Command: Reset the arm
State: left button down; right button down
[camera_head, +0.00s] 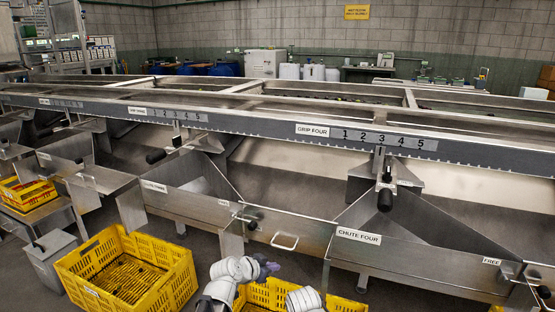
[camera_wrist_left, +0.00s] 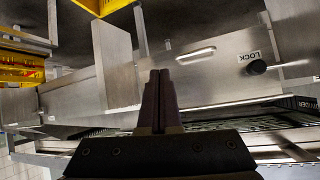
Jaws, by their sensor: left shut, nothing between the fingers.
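My left arm is white and comes in at the bottom of the head view. My left gripper (camera_head: 268,268) is dark and small there, in front of the steel chutes and above a yellow crate. In the left wrist view the left gripper (camera_wrist_left: 160,76) has its two fingers together with nothing between them. It points towards a steel panel with a handle. A white link (camera_head: 305,299) of my other arm shows at the bottom edge of the head view; its gripper is out of the picture.
A steel sizer with chutes crosses the view, with labels such as CHUTE FOUR (camera_head: 358,236) and GRIP FOUR (camera_head: 312,131). Dark-knobbed levers (camera_head: 385,199) and a panel handle (camera_head: 285,241) stick out. Yellow crates (camera_head: 127,268) and a grey bin (camera_head: 52,259) stand below.

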pick_arm(q)
jog(key=s+a+f+n+g+y, duration=0.15)
jog(key=s+f+g+y, duration=0.3)
jog(key=s, duration=0.65)
jog(key=s+f+n+g+y, duration=0.25)
jog(key=s+f+g, duration=0.25)
jog(key=s, duration=0.7)
notch_tip(320, 180, up, 33)
jog(key=p, duration=3.2)
jog(key=shift+s+a, duration=0.2)
jog(key=shift+a, duration=0.05)
jog(key=shift+f, duration=0.15)
